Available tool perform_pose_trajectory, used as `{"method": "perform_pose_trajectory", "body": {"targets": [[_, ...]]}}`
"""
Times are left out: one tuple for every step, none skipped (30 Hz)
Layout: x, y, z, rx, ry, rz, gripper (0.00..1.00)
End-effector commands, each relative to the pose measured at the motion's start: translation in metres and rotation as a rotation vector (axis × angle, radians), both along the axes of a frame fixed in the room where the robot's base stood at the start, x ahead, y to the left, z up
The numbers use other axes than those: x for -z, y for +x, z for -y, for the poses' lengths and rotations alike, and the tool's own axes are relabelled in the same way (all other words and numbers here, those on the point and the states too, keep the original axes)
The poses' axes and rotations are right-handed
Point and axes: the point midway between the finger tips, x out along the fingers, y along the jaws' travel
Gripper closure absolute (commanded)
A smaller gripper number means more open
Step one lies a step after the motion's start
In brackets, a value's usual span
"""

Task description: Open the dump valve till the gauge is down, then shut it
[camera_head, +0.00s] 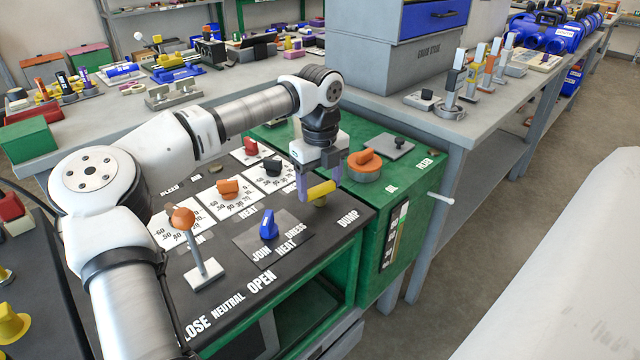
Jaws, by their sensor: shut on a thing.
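The dump valve's yellow handle (321,190) stands on the dark top panel of the green cart, beside the white word DUMP. My gripper (319,181) reaches down from above and is shut on this handle, with a finger at each side. The fingers hide part of the handle and its stem. I cannot make out a pressure gauge needle. White scale plates with numbers lie on the panel, one with a red-orange knob (228,188) and one with a dark knob (273,167). My arm covers part of the panel's left side.
A blue selector knob (268,225) and an orange-ball lever (183,219) stand left of the valve. An orange cap (365,165) sits on the green tank (409,190) to the right. A grey bench (480,125) with tools stands behind.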

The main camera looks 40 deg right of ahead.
Motion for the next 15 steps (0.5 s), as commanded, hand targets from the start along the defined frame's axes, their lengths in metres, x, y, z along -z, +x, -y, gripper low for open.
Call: {"method": "perform_pose_trajectory", "body": {"targets": [[-0.0001, 0.0010, 0.0002, -0.030, -0.001, 0.004, 0.55], [-0.0002, 0.0010, 0.0002, -0.047, -0.001, 0.004, 0.55], [-0.0003, 0.0010, 0.0002, -0.067, -0.001, 0.004, 0.55], [-0.0004, 0.0009, 0.0002, -0.082, -0.001, 0.004, 0.55], [-0.0005, 0.0009, 0.0002, -0.095, -0.001, 0.004, 0.55], [-0.0007, 0.0008, 0.0003, -0.112, -0.001, 0.004, 0.55], [-0.0008, 0.0008, 0.0002, -0.122, -0.001, 0.004, 0.55], [-0.0008, 0.0008, 0.0003, -0.131, -0.001, 0.004, 0.55], [-0.0008, 0.0008, 0.0002, -0.143, -0.001, 0.004, 0.55], [-0.0008, 0.0008, 0.0002, -0.150, -0.001, 0.004, 0.55], [-0.0008, 0.0008, 0.0002, -0.156, -0.001, 0.004, 0.55], [-0.0008, 0.0009, 0.0002, -0.163, -0.001, 0.004, 0.55], [-0.0008, 0.0009, 0.0002, -0.168, -0.001, 0.004, 0.55], [-0.0008, 0.0009, 0.0002, -0.172, -0.001, 0.004, 0.55], [-0.0009, 0.0009, 0.0002, -0.175, -0.001, 0.004, 0.55]]}}
